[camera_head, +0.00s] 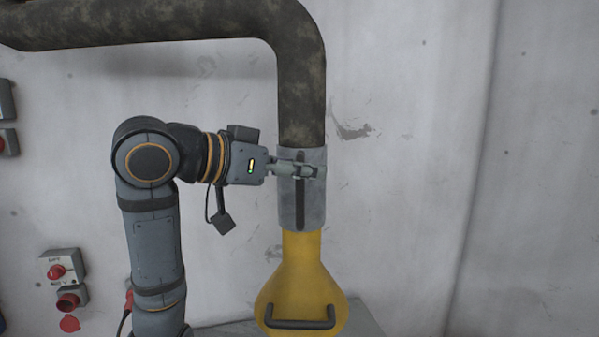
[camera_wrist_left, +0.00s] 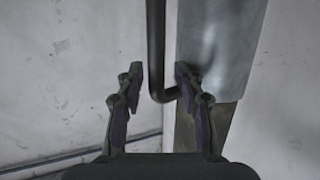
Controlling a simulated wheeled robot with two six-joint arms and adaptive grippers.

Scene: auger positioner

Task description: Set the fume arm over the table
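The fume arm is a dark, mottled duct (camera_head: 301,90) that bends down into a grey metal collar (camera_head: 288,215) and a yellow hood (camera_head: 300,270). A dark vertical handle (camera_head: 300,205) is on the collar, and a dark bar handle (camera_head: 300,323) crosses the hood's lower front. My left gripper (camera_head: 312,171) is at the upper part of the collar handle. In the left wrist view, its fingers (camera_wrist_left: 158,76) are apart, with the handle (camera_wrist_left: 155,40) between them and a gap on the left side. A grey surface, perhaps the table (camera_head: 367,318), shows partly behind the hood. My right gripper is out of view.
A grey control box (camera_head: 64,262) with a red button, labelled LIFT, is on the wall at lower left, with a red socket (camera_head: 69,301) below it. More boxes (camera_head: 6,140) sit at the left edge.

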